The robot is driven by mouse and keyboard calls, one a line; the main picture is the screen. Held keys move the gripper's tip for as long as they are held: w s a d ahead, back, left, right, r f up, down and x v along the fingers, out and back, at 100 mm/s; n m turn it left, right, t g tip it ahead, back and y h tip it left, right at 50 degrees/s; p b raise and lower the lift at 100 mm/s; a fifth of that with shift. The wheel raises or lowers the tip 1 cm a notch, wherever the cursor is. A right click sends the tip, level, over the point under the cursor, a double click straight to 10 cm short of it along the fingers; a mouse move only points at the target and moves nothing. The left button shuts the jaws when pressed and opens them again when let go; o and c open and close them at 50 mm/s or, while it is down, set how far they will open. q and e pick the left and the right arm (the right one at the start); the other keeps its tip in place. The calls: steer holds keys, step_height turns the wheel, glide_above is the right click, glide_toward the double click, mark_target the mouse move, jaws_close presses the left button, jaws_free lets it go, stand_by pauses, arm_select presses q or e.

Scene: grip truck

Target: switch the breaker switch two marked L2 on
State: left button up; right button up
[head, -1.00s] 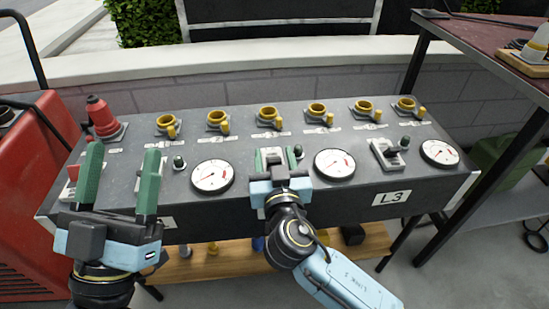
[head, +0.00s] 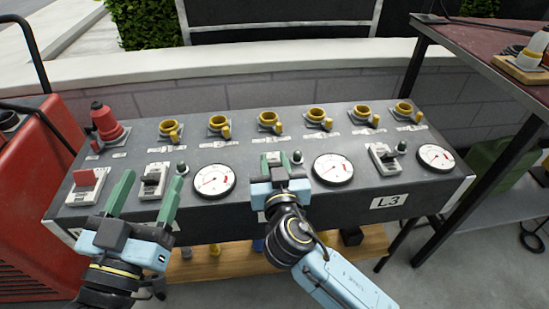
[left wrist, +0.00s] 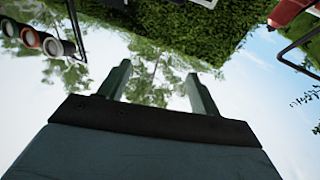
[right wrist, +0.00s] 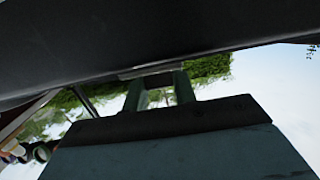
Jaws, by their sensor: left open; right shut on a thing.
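Breaker switch two (head: 271,158) is the middle of the breakers on the grey panel (head: 240,205). My right gripper covers most of it, so its lever position cannot be seen. My right gripper (head: 281,172) is at the breaker's front, its jaws shut on the switch. In the right wrist view its two green fingers (right wrist: 160,90) are close to the panel edge, with a small gap between them. My left gripper (head: 147,194) is open and empty in front of the panel's left part. Its fingers also show apart in the left wrist view (left wrist: 160,85).
Another breaker (head: 153,180) is behind my left gripper, and the L3 breaker (head: 383,158) is at the right. Round gauges (head: 333,169), small knobs (head: 297,157), yellow sockets (head: 270,122) and a red plug (head: 106,122) crowd the panel. A red machine (head: 40,190) stands left.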

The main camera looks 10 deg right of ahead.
steer(key=shift+w+r+g+p, duration=0.2)
steer(key=shift+g+p, duration=0.3)
steer(key=shift+p, duration=0.75)
steer(key=g+p, duration=0.1)
steer(key=p, duration=0.3)
steer(key=shift+w+r, duration=0.2)
steer(key=g+p, duration=0.1)
steer(key=p, duration=0.2)
steer(key=w+g+p, duration=0.1)
steer(key=p, duration=0.2)
steer(key=shift+f+g+p, duration=0.1)
steer(key=shift+g+p, duration=0.2)
steer(key=shift+g, duration=0.1)
steer(key=shift+f, duration=0.1)
arm_select(q)
steer(key=s+a+f+g+y, duration=0.2)
steer(key=s+a+f+g, duration=0.3)
steer(key=f, duration=0.6)
steer(key=s+a+f+g+y, duration=0.2)
steer(key=s+a+f+g, duration=0.2)
steer(key=f, duration=0.8)
steer(key=s+a+f+g+y, duration=0.2)
steer(key=s+a+f+g, duration=0.3)
steer(key=f+g, duration=0.3)
step_height(320, 180, down, 4)
steer(key=shift+s+a+r+n+y, duration=0.1)
steer(key=shift+s+a+n+y, duration=0.25)
steer(key=shift+s, duration=0.4)
